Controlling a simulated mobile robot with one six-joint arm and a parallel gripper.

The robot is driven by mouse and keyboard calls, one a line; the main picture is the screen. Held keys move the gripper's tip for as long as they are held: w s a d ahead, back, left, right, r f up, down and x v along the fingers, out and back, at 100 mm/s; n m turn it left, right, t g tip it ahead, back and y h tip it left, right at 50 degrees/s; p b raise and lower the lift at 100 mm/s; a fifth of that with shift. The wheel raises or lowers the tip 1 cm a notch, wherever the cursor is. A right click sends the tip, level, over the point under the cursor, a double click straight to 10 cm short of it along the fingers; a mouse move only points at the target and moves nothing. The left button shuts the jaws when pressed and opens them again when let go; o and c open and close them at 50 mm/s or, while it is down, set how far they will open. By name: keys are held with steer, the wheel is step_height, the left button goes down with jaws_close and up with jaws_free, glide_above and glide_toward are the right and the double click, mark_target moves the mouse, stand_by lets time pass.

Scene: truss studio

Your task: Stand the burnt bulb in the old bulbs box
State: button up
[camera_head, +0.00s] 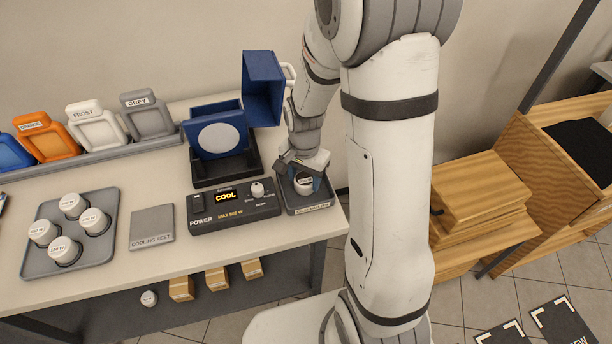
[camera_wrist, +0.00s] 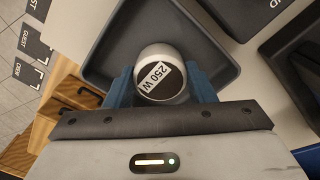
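The bulb (camera_head: 304,181), with a white rim, a dark patch and a "250 W" label, is in my gripper at the table's right end. It also shows in the wrist view (camera_wrist: 160,76). My gripper (camera_head: 305,178) points down, its blue fingers (camera_wrist: 161,84) against both sides of the bulb. The dark grey old bulbs box (camera_head: 308,208) is a shallow open tray under the bulb; its front label is too small to read surely. The bulb is within its rim and looks about upright. Whether its base touches the floor is hidden.
The power box (camera_head: 235,208) reading "COOL" stands close left of the old bulbs box. Behind it is a blue lamp housing (camera_head: 216,133) with a raised blue lid (camera_head: 263,88). Further left are a cooling rest (camera_head: 152,226) and a tray (camera_head: 70,262) with several white bulbs.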

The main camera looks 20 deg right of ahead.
mark_target(304, 179)
steer(key=o, duration=0.4)
steer(key=shift+o, duration=0.2)
steer(key=shift+r, duration=0.1)
step_height(304, 179, up, 11)
steer(key=s+r+n+t, duration=0.1)
steer(key=s+r+n, duration=0.3)
steer(key=s, duration=0.3)
steer(key=s+r+n+t, duration=0.2)
steer(key=s+r+n, duration=0.1)
steer(key=s+n, duration=0.2)
steer(key=shift+s+d+r, duration=0.2)
steer(key=shift+s+r, duration=0.2)
steer(key=shift+s, duration=0.7)
